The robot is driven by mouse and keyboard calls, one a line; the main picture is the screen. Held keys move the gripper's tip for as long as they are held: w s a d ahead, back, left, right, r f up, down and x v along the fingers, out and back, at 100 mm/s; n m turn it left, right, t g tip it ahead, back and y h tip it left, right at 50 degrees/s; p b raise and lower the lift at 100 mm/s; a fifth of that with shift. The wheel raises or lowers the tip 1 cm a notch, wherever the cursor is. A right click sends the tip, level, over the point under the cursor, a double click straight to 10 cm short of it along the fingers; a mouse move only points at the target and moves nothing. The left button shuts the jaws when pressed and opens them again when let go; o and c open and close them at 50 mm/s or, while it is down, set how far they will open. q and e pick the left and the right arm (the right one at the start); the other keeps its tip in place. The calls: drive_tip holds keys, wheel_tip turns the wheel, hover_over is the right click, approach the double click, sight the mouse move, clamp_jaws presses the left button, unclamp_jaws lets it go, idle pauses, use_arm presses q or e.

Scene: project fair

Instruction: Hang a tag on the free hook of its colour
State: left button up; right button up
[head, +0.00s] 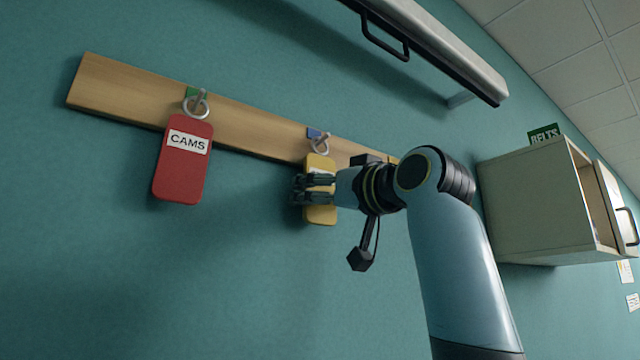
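A wooden rail (255,122) runs tilted across the teal wall. A red tag (183,160) with a white label reading CAMS hangs by its ring on a hook (198,99) with a green patch. A yellow tag (321,214) has its ring (320,144) at a hook with a blue patch (314,133). My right gripper (300,189) comes in from the right and overlaps the yellow tag's middle, hiding most of its label. Whether the fingers pinch it cannot be told. A small yellowish patch (393,160) shows farther right on the rail, partly hidden by my arm. My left gripper is out of view.
A pale overhead cabinet or shelf (440,45) with a dark handle juts out above the rail. An open cabinet (535,205) with a green BELTS sign (544,134) is at the right. The wall below the rail at left is clear.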

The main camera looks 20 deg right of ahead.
drive_tip(key=shift+c, duration=1.4)
drive_tip(key=shift+r, duration=0.2)
drive_tip(key=shift+r, duration=0.3)
drive_tip(key=r+v, duration=0.1)
drive_tip(key=v, duration=0.6)
drive_tip(key=shift+s+r, duration=0.3)
idle(0.4)
